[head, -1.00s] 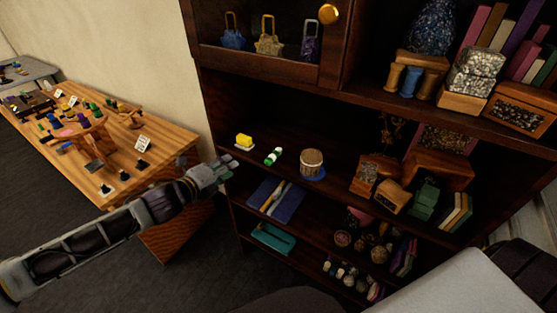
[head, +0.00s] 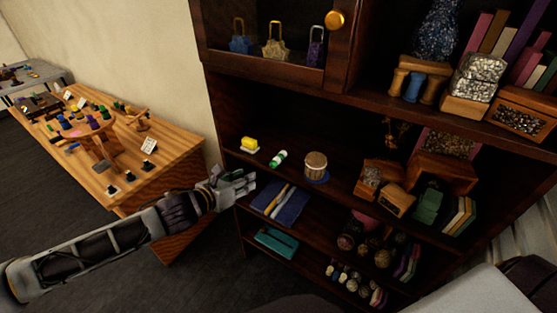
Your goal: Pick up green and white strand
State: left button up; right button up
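My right gripper is not in view.
Wooden boxes (head: 396,199) fill the shelf's right side. A lower shelf holds a blue cloth (head: 280,203). A wooden table (head: 175,155) stands at the left.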

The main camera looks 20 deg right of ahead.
pick_arm(q)
jog(key=shift+m, duration=1)
jog(key=shift+w, duration=0.1)
send_near(270, 168)
jog(key=shift+w+d, duration=1)
jog(key=shift+d, duration=0.25)
jog(key=shift+f+p, duration=0.3)
jog(key=shift+f, duration=0.2)
jog(key=shift+p+x, duration=0.35)
jog(key=shift+x, duration=2.3)
jog(key=shift+a+f, duration=0.1)
jog(key=shift+c, duration=0.2)
